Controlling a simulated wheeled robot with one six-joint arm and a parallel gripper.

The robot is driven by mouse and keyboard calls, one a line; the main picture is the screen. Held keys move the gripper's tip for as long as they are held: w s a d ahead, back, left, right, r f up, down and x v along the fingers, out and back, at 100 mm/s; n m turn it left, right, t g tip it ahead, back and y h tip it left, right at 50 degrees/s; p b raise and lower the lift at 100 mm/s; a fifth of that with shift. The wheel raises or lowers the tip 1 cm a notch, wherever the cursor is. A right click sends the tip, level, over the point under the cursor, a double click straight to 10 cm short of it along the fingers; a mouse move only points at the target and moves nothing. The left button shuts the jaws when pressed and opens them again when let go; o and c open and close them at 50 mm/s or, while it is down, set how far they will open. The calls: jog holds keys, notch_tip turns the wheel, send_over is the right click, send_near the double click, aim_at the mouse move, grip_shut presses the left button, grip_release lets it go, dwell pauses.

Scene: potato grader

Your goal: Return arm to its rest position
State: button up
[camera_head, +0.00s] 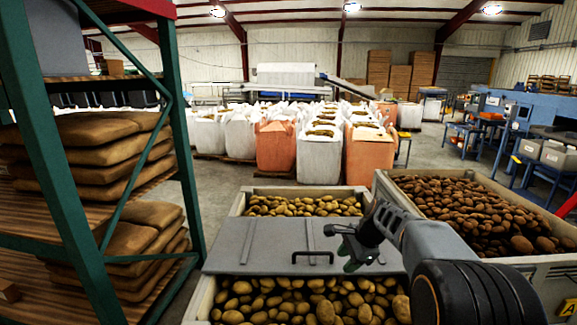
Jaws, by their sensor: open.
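My arm comes in from the lower right in the camera_head view. My gripper (341,240) is at its end, open and empty, and points left. It appears over the right part of a grey lid (262,236) with a dark handle (312,257). I cannot tell how high above the lid it is. The lid lies across the middle of a pale crate (196,301) of potatoes. Potatoes (290,300) show in front of the lid and behind it. The arm hides the crate's right side.
A second crate (383,184) of browner potatoes stands close on the right. A green rack (60,190) with stacked sacks (110,160) stands close on the left. Behind are white and orange bulk bags (320,158). Blue benches (545,170) line the right. Bare floor (222,185) shows between rack and bags.

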jog(key=s+r+n+t+h, duration=0.2)
jog(key=s+n+h, duration=0.2)
jog(key=s+n, duration=1.1)
jog(key=shift+s+n, duration=0.3)
jog(key=shift+s, duration=4.65)
jog(key=shift+d+f, duration=0.1)
